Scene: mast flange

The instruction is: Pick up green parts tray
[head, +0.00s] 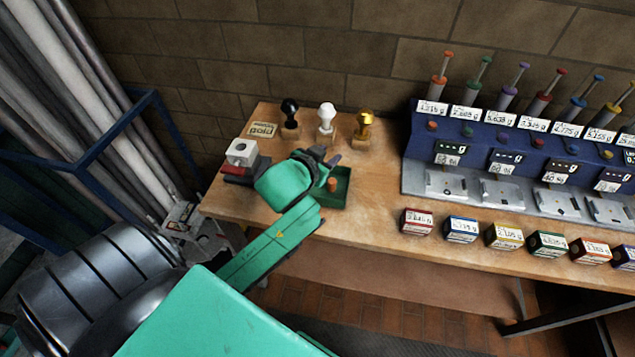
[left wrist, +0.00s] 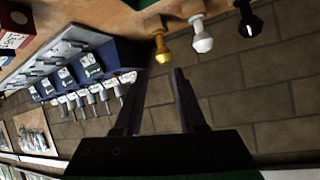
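The green parts tray (head: 340,199) sits on the wooden bench, partly hidden behind my left gripper and forearm. A small orange-brown part (head: 333,184) shows in it. My left gripper (head: 328,157) is at the tray's back left in the head view, seemingly above it; contact cannot be told. In the left wrist view its two dark fingers (left wrist: 162,71) stand apart with nothing between them. A green edge, likely the tray (left wrist: 140,3), shows at the top of that view. My right gripper is not in view.
Black (head: 290,113), white (head: 326,117) and gold (head: 364,123) stamps stand behind the tray. A white-topped block (head: 241,152) is at left. A blue dispenser rack (head: 425,145) and several small labelled boxes (head: 416,221) are at right. A brick wall (head: 330,50) closes the back.

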